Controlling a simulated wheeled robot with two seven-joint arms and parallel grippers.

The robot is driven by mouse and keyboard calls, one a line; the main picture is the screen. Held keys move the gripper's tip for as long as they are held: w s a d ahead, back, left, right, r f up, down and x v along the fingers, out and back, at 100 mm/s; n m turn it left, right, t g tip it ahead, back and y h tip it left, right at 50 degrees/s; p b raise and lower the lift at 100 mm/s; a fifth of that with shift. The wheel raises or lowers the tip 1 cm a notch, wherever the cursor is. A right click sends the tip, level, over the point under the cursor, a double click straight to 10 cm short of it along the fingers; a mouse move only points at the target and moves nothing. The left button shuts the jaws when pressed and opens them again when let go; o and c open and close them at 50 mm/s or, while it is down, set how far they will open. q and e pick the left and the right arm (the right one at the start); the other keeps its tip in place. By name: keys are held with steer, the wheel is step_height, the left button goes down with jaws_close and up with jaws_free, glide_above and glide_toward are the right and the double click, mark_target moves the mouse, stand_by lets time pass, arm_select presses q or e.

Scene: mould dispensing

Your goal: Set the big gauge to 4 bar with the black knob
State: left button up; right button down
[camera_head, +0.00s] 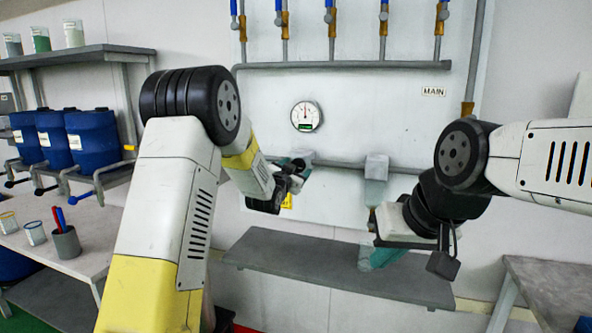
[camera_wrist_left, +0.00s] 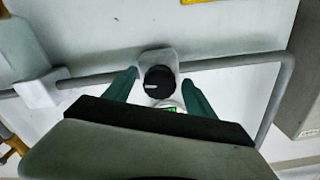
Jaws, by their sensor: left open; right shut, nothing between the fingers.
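The big gauge (camera_head: 306,116) is a round white dial on the panel with a thin red needle pointing roughly straight up; its numbers are too small to read. A sliver of a white disc with a green label, likely the gauge, shows in the left wrist view (camera_wrist_left: 172,106), mostly hidden by my gripper. The black knob (camera_wrist_left: 159,82) has a white mark pointing left in that view. My left gripper (camera_wrist_left: 158,90) is open, its teal fingers on either side of the knob with gaps; it also shows in the head view (camera_head: 303,163). My right gripper (camera_head: 382,258) is shut and empty, pointing down.
A grey pipe (camera_head: 345,164) runs across the panel, with a grey block (camera_head: 376,167) to the right. A grey shelf (camera_head: 300,262) lies below. Blue drums (camera_head: 95,138) and a bench (camera_head: 90,235) stand left. The room before the panel between my arms is free.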

arm_select(q)
steer(key=shift+s, duration=0.1)
steer(key=v, duration=0.7)
steer(key=shift+s, duration=0.3)
steer(key=shift+a, duration=0.1)
steer(key=s+a+r+n+g+y, duration=0.1)
steer(key=s+a+r+n+g, duration=0.1)
steer(key=s+a, duration=0.35)
steer(key=s+a+r+n+g+y, duration=0.1)
steer(key=s+a+n+g+y, duration=0.15)
steer(key=s, duration=0.55)
steer(key=s+a+f+n+g, duration=0.1)
steer(key=s+g, duration=0.2)
steer(key=s, duration=0.9)
steer(key=s+a+f+n+g, duration=0.1)
steer(key=s+a+f+g, duration=0.1)
steer(key=s, duration=1.1)
steer(key=shift+s+a+f+n+g, duration=0.15)
steer(key=shift+n+g, duration=0.2)
steer(key=shift+g, duration=0.4)
stand_by(1.1)
